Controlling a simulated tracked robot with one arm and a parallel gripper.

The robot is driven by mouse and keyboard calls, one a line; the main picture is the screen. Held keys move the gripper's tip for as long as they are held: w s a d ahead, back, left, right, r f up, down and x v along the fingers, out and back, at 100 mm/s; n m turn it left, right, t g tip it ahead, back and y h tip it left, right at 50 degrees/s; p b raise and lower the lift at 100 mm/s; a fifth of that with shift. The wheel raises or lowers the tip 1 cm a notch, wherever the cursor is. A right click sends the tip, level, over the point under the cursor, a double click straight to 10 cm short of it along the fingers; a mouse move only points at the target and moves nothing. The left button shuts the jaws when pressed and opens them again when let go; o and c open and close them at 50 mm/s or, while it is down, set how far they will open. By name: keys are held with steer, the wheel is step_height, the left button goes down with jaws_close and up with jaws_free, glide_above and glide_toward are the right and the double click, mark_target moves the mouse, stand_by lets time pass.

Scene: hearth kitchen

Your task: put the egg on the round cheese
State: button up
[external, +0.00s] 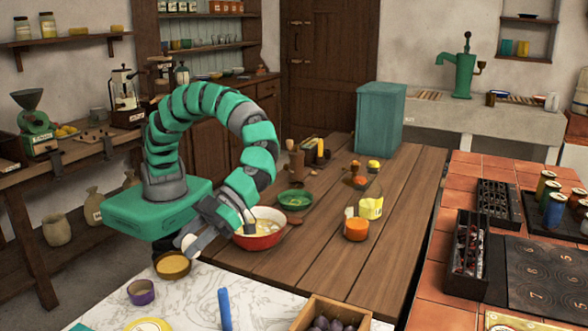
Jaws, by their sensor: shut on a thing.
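My gripper (249,225) is low over a red bowl (270,241) on the wooden table. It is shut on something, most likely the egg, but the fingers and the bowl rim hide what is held. Pale shapes lie in the bowl; I cannot make out each one.
A yellow block (371,208) stands just behind the orange one. A teal box (380,117) stands at the back. The table's right front is bare.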

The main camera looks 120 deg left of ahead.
steer(key=s+d, duration=0.6)
steer(key=s, duration=0.3)
steer(key=w+d, duration=0.3)
steer(key=d, duration=0.1)
steer(key=w+d+f, duration=0.1)
steer(key=w+d, duration=0.3)
steer(key=w+d+f, duration=0.1)
steer(key=w+d, duration=0.2)
steer(key=w, duration=0.1)
steer(key=shift+d, duration=0.4)
steer(key=shift+w+f, duration=0.1)
steer(key=shift+f, duration=1.6)
steer(key=shift+f+b, duration=0.1)
steer(key=shift+b, duration=0.2)
steer(key=o, duration=0.7)
steer(key=shift+o, duration=0.2)
steer(key=shift+a+r, duration=0.15)
steer(key=shift+r, duration=0.1)
steer(key=p+v, duration=0.1)
steer(key=v, duration=1)
steer(key=shift+a+r, duration=0.15)
steer(key=shift+a, duration=0.1)
